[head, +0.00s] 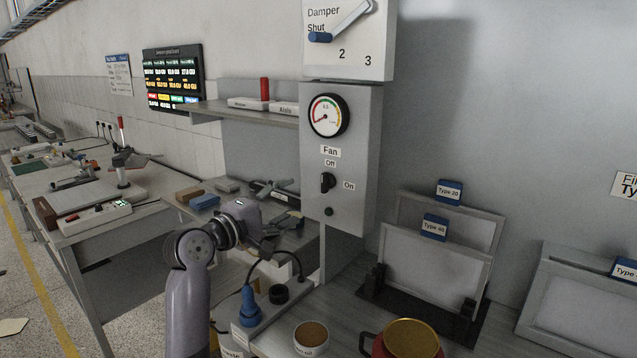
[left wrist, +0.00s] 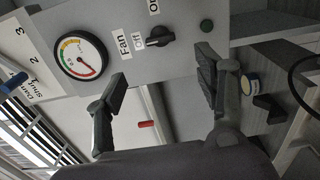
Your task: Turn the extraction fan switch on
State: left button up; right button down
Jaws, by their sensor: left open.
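The fan switch (head: 327,182) is a black rotary knob on the front of a grey wall box (head: 350,215). "Off" is printed above it and "On" to its right, and its pointer appears to face Off. The left wrist view shows the knob (left wrist: 159,37) turned sideways, beyond the fingertips. My left gripper (head: 268,241) is to the left of the box and lower than the knob, with its fingers apart and empty. In the left wrist view its two fingers (left wrist: 163,73) spread wide with nothing between them. My right gripper is not in view.
A round gauge (head: 328,115) is above the knob, and a damper panel with a blue-tipped lever (head: 320,37) is higher up. A shelf (head: 250,113) is to the left. Below are a blue-capped bottle (head: 250,305), a tin (head: 311,338) and framed filter panels (head: 435,270).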

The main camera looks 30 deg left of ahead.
aim_at(322, 185)
pick_arm(q)
jog(key=w, duration=0.3)
jog(key=w+p, duration=0.1)
jog(key=w, duration=0.3)
jog(key=w+d+p, duration=0.1)
jog(key=w, duration=0.2)
jog(key=shift+w+r, duration=0.1)
jog(key=shift+w, duration=0.05)
jog(key=shift+w+p, duration=0.3)
jog(key=shift+w, duration=0.4)
jog(key=c, duration=1.2)
jog(key=shift+o, duration=0.2)
